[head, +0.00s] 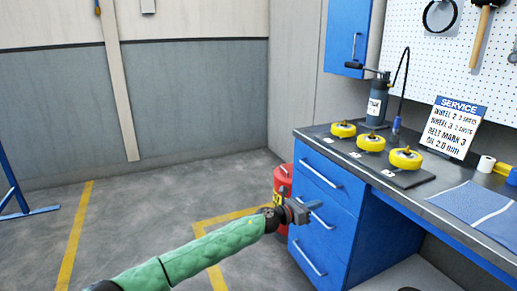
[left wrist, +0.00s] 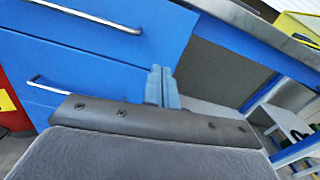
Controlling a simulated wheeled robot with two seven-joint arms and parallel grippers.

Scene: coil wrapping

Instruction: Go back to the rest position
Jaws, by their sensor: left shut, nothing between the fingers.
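My left gripper (head: 312,206) is at the end of my green-sleeved arm, which reaches in from the bottom left. It appears in front of the blue drawer cabinet (head: 325,192), near the drawer handles; whether it touches the cabinet I cannot tell. In the left wrist view its two grey-blue fingers (left wrist: 162,82) are together with nothing between them, and blue drawer fronts (left wrist: 90,45) with metal handles lie beyond. My right gripper is not in view.
A red canister (head: 281,200) stands on the floor by the cabinet, close to my left forearm.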

